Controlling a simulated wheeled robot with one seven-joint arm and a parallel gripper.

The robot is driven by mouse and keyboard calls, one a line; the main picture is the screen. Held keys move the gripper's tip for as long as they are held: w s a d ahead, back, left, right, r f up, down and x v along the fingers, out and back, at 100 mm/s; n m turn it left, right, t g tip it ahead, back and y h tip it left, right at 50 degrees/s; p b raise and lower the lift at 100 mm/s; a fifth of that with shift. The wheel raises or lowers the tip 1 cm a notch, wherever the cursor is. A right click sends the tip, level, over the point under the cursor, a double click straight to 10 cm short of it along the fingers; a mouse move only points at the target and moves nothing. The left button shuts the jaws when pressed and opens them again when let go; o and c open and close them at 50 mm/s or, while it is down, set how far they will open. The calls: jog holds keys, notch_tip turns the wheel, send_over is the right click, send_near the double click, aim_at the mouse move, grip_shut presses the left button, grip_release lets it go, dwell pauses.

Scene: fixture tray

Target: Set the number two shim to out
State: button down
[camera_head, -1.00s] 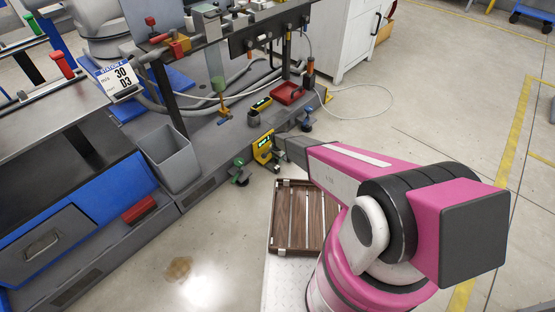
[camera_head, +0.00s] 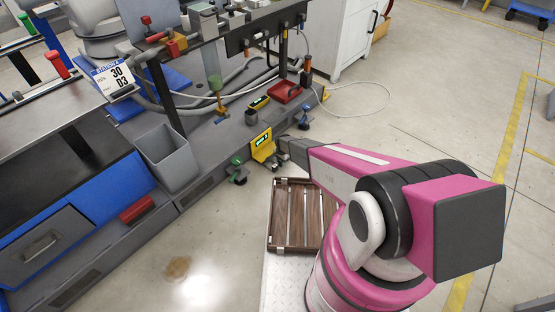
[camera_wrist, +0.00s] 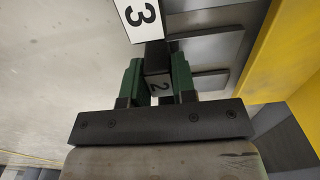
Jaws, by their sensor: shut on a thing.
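A white tag marked 3 (camera_wrist: 143,18) lies just beyond the shim. Grey slotted metal (camera_wrist: 205,50) is beside it on the right, with a yellow panel (camera_wrist: 285,50) farther right. The fingers and shim are too small to make out there.
A grey bin (camera_head: 168,158) stands left of the yellow unit. A green-knobbed clamp (camera_head: 237,172), a blue-knobbed one (camera_head: 304,116) and a red tray (camera_head: 288,91) are close by. A slatted wooden rack (camera_head: 293,246) lies nearer. Open floor extends to the right.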

jog(key=c, duration=1.2)
grip_release()
jog(key=shift+s+d, duration=0.15)
jog(key=shift+d, duration=0.05)
jog(key=shift+r, duration=0.1)
notch_tip(320, 180, up, 11)
jog(key=shift+f, duration=0.2)
jog(key=s+d+r+n, duration=0.2)
jog(key=s+d+r, duration=0.5)
jog(key=r, duration=0.7)
jog(key=s+d+r+n, duration=0.3)
jog(key=s+d+r, duration=0.5)
jog(key=r, duration=0.6)
jog(key=s+d+r+n, duration=0.2)
jog(key=s+d+r, duration=0.5)
jog(key=s+r, duration=0.4)
notch_tip(320, 180, up, 3)
jog(key=shift+d+r+n, duration=0.1)
jog(key=shift+d+n, duration=0.2)
jog(key=shift+d, duration=0.1)
